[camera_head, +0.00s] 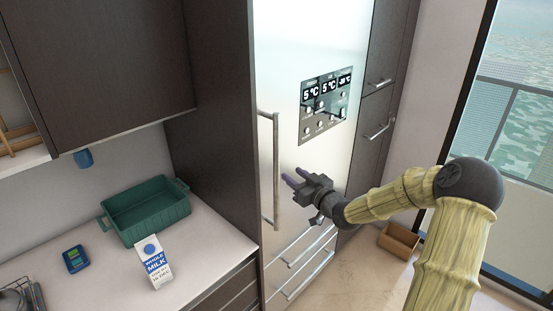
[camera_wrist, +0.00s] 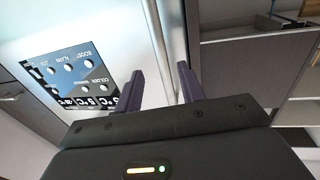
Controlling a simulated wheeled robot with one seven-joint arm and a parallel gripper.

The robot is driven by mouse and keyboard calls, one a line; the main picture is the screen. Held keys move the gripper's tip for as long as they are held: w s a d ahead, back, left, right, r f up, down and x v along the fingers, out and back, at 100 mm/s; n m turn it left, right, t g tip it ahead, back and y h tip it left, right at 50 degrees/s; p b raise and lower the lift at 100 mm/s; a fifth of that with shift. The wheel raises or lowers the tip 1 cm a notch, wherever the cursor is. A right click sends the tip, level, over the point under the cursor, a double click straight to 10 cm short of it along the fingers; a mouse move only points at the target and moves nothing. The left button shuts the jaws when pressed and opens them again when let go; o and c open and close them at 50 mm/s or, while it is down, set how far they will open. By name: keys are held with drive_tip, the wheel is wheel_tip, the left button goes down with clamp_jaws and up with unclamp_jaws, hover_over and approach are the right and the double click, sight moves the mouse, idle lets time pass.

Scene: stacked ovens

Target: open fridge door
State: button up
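The fridge door (camera_head: 320,45) is tall, pale and metallic, and it is shut. A long vertical bar handle (camera_head: 276,170) runs along its left edge. My gripper (camera_head: 289,177) is just right of the handle's lower half, its fingers pointing at it. The fingers are apart, and nothing shows held between them. In the wrist view my gripper (camera_wrist: 160,76) has its two dark fingers spread, with a pale bar, likely the handle (camera_wrist: 157,35), lying between them in the picture. I cannot tell how far off it is in depth. The control panel (camera_head: 325,104) is above my gripper.
Drawers with bar handles (camera_head: 303,262) lie below the door. Dark cabinets (camera_head: 210,110) flank the fridge. The counter at left holds a green crate (camera_head: 150,232), a milk carton (camera_head: 153,265) and a small blue device (camera_head: 76,259). A brown box (camera_head: 398,241) stands on the floor at right.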

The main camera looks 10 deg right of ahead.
sight(278, 163)
drive_tip(key=p+x, duration=0.3)
drive_tip(key=x, duration=0.5)
drive_tip(key=shift+w+a, duration=0.15)
drive_tip(key=shift+w, duration=0.15)
drive_tip(key=shift+w+a+f+p, duration=0.1)
drive_tip(key=shift+w+a+p, duration=0.15)
drive_tip(key=shift+w+p, duration=0.25)
clamp_jaws()
